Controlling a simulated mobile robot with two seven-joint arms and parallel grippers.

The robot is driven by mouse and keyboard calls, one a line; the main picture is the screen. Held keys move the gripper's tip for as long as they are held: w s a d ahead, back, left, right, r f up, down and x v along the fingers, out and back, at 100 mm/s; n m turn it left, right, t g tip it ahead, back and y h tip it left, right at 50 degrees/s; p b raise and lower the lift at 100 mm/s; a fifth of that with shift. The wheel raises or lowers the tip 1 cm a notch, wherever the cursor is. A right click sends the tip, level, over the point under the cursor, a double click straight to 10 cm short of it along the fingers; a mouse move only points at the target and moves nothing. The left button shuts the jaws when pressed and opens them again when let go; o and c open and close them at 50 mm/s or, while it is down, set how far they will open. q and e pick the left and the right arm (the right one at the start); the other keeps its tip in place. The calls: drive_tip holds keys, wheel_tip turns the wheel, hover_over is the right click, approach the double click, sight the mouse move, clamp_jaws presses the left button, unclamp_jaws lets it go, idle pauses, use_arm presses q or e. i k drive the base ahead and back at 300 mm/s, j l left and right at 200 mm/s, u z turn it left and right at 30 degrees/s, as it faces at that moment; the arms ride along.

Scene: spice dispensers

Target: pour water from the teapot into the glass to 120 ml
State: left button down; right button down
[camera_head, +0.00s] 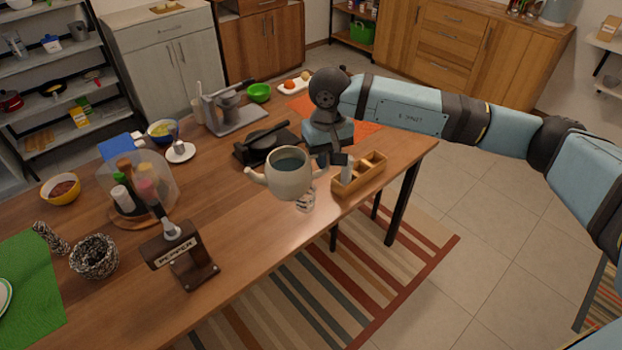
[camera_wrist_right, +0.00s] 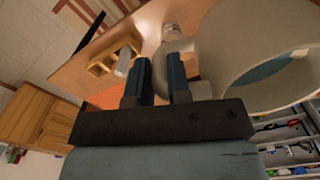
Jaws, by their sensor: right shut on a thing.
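The beige teapot (camera_head: 290,178) is held above the front of the wooden table, roughly upright, with grey-blue water showing through its open top. Its spout points left in the head view. My right gripper (camera_head: 331,161) is shut on its handle side; the teapot (camera_wrist_right: 222,55) fills the right of the wrist view beside the fingers (camera_wrist_right: 157,80). A small clear-and-white vessel with dark marks (camera_head: 306,202), seemingly the glass, stands on the table below and slightly right of the teapot, partly hidden by it. Its fill level cannot be read. My left gripper is not in view.
A wooden compartment box (camera_head: 358,174) stands just right of the teapot. A black appliance (camera_head: 266,142) is behind it. A pepper stand (camera_head: 180,256) and a clear-covered spice carousel (camera_head: 137,188) are to the left. The table front between stand and glass is clear.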

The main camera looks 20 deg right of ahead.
sight(305, 205)
drive_tip(key=i+l+u, duration=0.15)
drive_tip(key=l+u, duration=0.2)
drive_tip(key=i+l+u, duration=0.1)
drive_tip(key=l+u, duration=0.25)
drive_tip(key=l, duration=0.2)
drive_tip(key=l+u, duration=0.4)
drive_tip(key=i+l, duration=0.05)
drive_tip(key=l, duration=0.05)
